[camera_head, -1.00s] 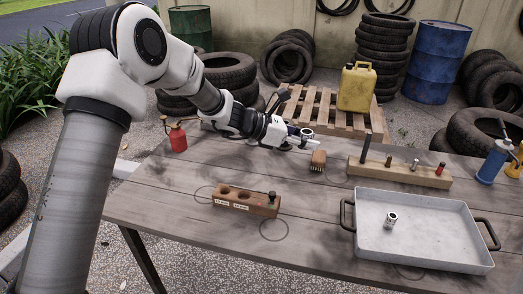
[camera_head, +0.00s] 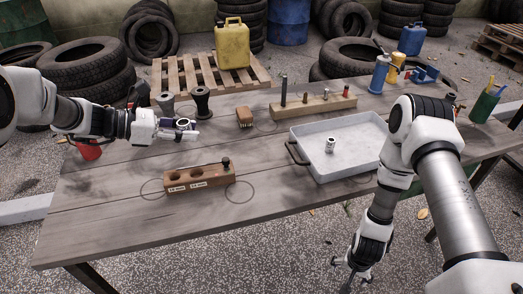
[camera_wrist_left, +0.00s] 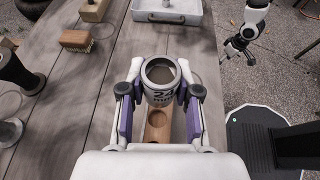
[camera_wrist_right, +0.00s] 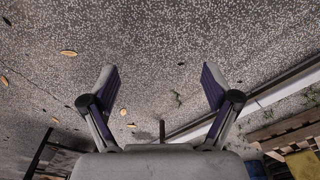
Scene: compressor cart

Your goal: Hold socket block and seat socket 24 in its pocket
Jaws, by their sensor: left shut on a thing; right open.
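The wooden socket block (camera_head: 198,179) lies on the table with two open round pockets and labels on its front. A dark piece stands at its right end. My left gripper (camera_head: 186,129) is shut on a metal socket (camera_head: 182,122), held above the table behind the block. The block (camera_wrist_left: 157,128) shows below, partly hidden. My right gripper (camera_head: 348,270) hangs low in front of the table; its right wrist view (camera_wrist_right: 157,85) shows it open and empty.
A grey tray (camera_head: 305,172) holds another socket (camera_head: 330,145). A brush (camera_head: 244,117), a wooden rack with several upright pieces (camera_head: 305,107), dark spools (camera_head: 202,103) and a red can (camera_head: 90,151) stand on the table. The table front around the block is clear.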

